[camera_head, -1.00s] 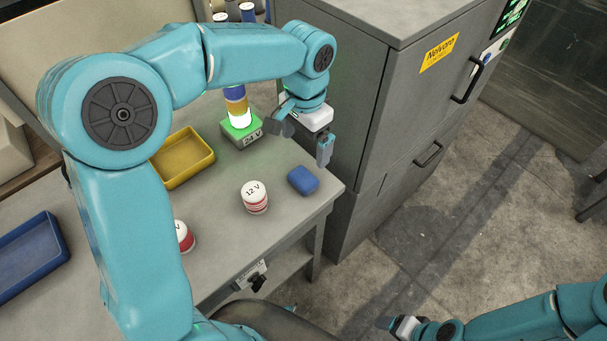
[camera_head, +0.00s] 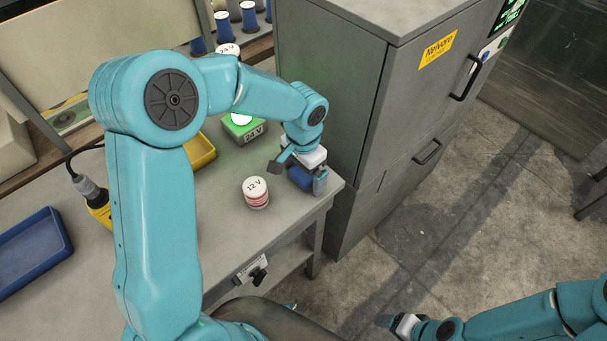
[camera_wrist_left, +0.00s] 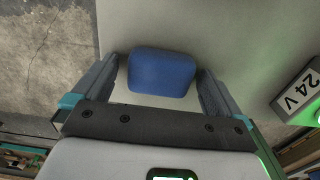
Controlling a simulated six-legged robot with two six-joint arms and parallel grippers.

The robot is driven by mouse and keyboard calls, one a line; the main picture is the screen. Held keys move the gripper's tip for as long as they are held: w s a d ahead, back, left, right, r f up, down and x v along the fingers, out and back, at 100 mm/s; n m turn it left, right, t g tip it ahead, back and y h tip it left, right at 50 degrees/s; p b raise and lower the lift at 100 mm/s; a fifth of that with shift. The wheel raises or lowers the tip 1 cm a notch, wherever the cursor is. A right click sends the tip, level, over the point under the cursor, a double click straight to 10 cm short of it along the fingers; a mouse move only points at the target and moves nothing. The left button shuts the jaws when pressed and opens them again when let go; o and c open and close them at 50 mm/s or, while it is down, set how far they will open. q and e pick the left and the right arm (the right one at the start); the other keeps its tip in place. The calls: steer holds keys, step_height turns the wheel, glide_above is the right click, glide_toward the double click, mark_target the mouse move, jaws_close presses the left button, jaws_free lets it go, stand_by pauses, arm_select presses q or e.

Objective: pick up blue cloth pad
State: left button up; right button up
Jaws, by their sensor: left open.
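The blue cloth pad (camera_head: 300,179) lies on the grey table (camera_head: 230,262) near its right corner, partly hidden by my left gripper in the head view. My left gripper (camera_head: 297,181) is open, pointing down, with its fingers on either side of the pad. In the left wrist view the pad (camera_wrist_left: 162,73) sits between the two spread fingertips, with gaps on both sides. My right gripper (camera_head: 397,325) is low at the right, away from the table; its jaw state is unclear.
A white and red 12 V cylinder (camera_head: 256,193) stands left of the pad. A lit 24 V block (camera_head: 243,131) and a yellow tray (camera_head: 201,151) are behind. A blue tray (camera_head: 34,252) is far left. A grey cabinet (camera_head: 345,100) stands close right of the table.

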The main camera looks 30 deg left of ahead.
arm_select(q)
steer(key=c, duration=1.1)
steer(key=shift+o, duration=0.2)
